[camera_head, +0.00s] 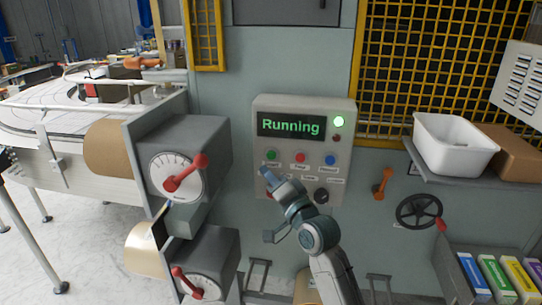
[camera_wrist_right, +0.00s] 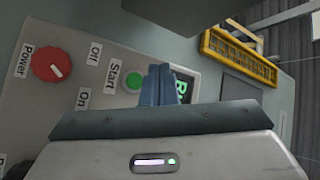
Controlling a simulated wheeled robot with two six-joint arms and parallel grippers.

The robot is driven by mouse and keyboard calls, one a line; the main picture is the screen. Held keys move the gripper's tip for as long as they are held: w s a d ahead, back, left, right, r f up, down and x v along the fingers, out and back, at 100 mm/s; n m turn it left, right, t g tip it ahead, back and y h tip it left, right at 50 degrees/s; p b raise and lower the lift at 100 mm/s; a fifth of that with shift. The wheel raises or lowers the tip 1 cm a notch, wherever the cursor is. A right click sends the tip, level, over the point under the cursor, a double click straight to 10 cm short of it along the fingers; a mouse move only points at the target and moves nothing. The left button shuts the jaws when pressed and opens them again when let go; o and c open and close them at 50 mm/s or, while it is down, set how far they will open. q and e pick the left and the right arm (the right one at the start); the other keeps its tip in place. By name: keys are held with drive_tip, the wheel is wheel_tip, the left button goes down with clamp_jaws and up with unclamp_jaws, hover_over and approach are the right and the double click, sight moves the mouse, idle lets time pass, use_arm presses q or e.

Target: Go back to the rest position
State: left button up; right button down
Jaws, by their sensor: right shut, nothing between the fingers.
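My right gripper (camera_head: 266,171) is in front of the lower left of the grey control panel (camera_head: 340,168). Its blue fingers (camera_wrist_right: 157,84) are shut and empty in the right wrist view, close to the green Start button (camera_wrist_right: 134,81). I cannot tell whether they touch the panel. The panel's screen (camera_head: 291,124) reads "Running" in green, and a green lamp (camera_head: 339,121) is lit. A red Power knob (camera_wrist_right: 57,65) shows in the wrist view; in the head view the gripper partly hides it. My left gripper is not in view.
Left of the panel are grey housings with dials and red handles (camera_head: 185,174) and a conveyor (camera_head: 50,105).

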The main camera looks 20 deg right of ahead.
idle(0.5)
drive_tip(key=d+f+n+g+h+b, duration=0.1)
drive_tip(key=d+f+g+h, duration=0.15)
drive_tip(key=f, duration=1.65)
drive_tip(key=d+f+n+g+h+b, duration=0.15)
drive_tip(key=f+g, duration=0.25)
drive_tip(key=f, duration=1.6)
drive_tip(key=s+d+f+g, duration=0.1)
drive_tip(key=s+f, duration=0.2)
drive_tip(key=f, duration=0.3)
drive_tip(key=s+f+g+b, duration=0.1)
drive_tip(key=s+f, duration=0.1)
drive_tip(key=f, duration=0.3)
drive_tip(key=s+d+f+g, duration=0.1)
drive_tip(key=s+f, duration=0.2)
drive_tip(key=f, duration=0.3)
drive_tip(key=s+d+f+n+g+h+b, duration=0.15)
drive_tip(key=s+f+n+g, duration=0.3)
drive_tip(key=s+f, duration=1.85)
drive_tip(key=s+f+n+g+b, duration=0.1)
drive_tip(key=s+f, duration=0.3)
drive_tip(key=s, duration=0.9)
drive_tip(key=s+d+f+n+g+b, duration=0.1)
drive_tip(key=s+f+g, duration=0.2)
drive_tip(key=s, duration=0.9)
wheel_tip(320, 180, down, 2)
drive_tip(key=shift+s+f+g, duration=0.2)
drive_tip(key=shift+s+g, duration=0.2)
